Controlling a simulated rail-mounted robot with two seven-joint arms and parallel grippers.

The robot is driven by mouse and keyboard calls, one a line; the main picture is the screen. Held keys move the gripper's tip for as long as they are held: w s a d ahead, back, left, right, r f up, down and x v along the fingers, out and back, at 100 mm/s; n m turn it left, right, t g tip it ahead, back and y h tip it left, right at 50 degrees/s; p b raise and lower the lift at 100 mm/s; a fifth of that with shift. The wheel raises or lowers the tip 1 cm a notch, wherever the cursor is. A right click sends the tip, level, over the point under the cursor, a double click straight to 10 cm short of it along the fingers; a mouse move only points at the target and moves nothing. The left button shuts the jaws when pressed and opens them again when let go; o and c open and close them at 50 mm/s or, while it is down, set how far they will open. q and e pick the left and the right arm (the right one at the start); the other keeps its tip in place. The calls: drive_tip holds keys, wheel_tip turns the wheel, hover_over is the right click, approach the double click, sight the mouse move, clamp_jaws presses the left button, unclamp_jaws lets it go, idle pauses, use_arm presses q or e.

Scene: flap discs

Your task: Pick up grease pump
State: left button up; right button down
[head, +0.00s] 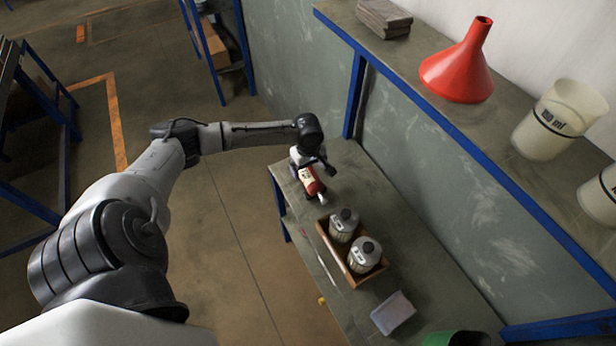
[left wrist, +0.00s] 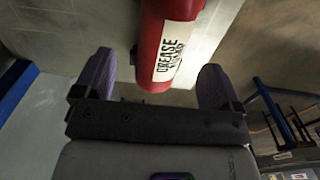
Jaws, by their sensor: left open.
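The grease pump (head: 311,182) is a red cylinder with a white label and a pale tip, at the far end of the workbench (head: 440,281). In the left wrist view the grease pump (left wrist: 164,50) shows its label reading "GREASE" and lies between the two purple fingertips, with gaps on both sides. My left gripper (head: 312,170) is right at the pump in the head view, its fingers partly hidden. In the left wrist view my left gripper (left wrist: 155,78) is open. My right gripper is not in view.
A wooden tray (head: 324,244) with two metal cans (head: 343,224) stands close to the pump. A grey block (head: 393,313) and a green container (head: 455,339) are nearer. A shelf (head: 451,126) above holds a red funnel (head: 457,68) and white measuring cups (head: 547,129).

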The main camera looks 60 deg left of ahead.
sight(308, 172)
use_arm(q)
wheel_tip(308, 172, down, 4)
drive_tip(key=shift+s+d+b, duration=0.1)
drive_tip(key=shift+b, duration=0.65)
drive_tip(key=shift+f, duration=0.55)
drive_tip(key=shift+r, duration=0.1)
drive_tip(key=c, duration=1.6)
